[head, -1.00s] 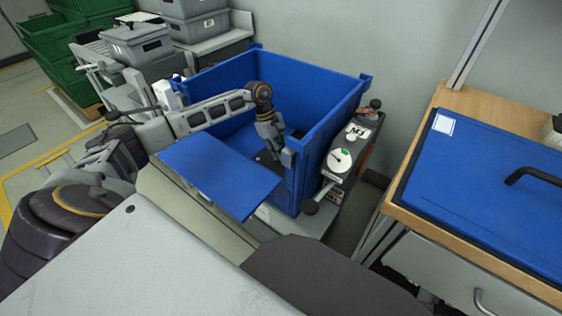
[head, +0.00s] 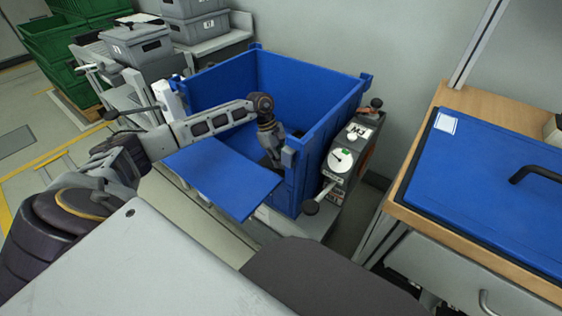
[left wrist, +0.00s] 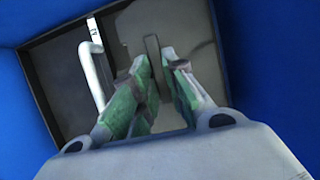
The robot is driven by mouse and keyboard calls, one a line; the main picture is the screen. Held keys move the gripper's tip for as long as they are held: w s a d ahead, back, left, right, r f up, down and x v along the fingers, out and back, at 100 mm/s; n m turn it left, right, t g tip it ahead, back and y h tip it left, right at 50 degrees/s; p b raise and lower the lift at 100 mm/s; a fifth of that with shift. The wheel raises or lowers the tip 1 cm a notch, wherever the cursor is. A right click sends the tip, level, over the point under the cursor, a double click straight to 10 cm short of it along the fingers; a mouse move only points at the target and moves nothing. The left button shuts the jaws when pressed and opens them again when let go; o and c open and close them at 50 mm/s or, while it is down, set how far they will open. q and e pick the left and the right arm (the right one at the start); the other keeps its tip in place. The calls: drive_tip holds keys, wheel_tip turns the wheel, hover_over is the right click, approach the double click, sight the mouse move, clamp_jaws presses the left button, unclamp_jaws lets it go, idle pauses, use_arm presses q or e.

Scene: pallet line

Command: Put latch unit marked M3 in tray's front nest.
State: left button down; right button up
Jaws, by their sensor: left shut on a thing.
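My left gripper reaches down into the open blue bin (head: 310,75); it (head: 272,158) is partly hidden by the bin's near right side in the head view. In the left wrist view its green-padded fingers (left wrist: 157,68) are closed on a thin dark grey upright piece (left wrist: 152,48). Around this piece lies a dark-rimmed rectangular tray or recess (left wrist: 40,82) with a grey floor. I cannot tell whether the held piece belongs to a latch unit. I can read no M3 mark. My right gripper is not in view.
The bin's blue front flap (head: 220,180) hangs outward under my left arm. A grey box with a dial (head: 341,160) and an M label stands right of the bin. A wooden-topped bench with a blue lid (head: 490,190) is at right. Grey lidded boxes (head: 137,45) stand behind left.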

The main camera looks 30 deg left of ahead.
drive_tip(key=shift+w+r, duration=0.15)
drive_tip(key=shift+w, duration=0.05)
use_arm(q)
drive_tip(key=c, duration=1.5)
unclamp_jaws()
drive_tip(key=shift+o, duration=0.2)
drive_tip(key=shift+a+r, duration=0.2)
drive_tip(key=shift+r, duration=0.3)
drive_tip(key=p+v, duration=0.1)
drive_tip(key=v, duration=0.4)
drive_tip(key=shift+a+r, duration=0.1)
drive_tip(key=shift+r, duration=0.3)
drive_tip(key=shift+p+v, duration=0.7)
drive_tip(key=shift+v, duration=1.9)
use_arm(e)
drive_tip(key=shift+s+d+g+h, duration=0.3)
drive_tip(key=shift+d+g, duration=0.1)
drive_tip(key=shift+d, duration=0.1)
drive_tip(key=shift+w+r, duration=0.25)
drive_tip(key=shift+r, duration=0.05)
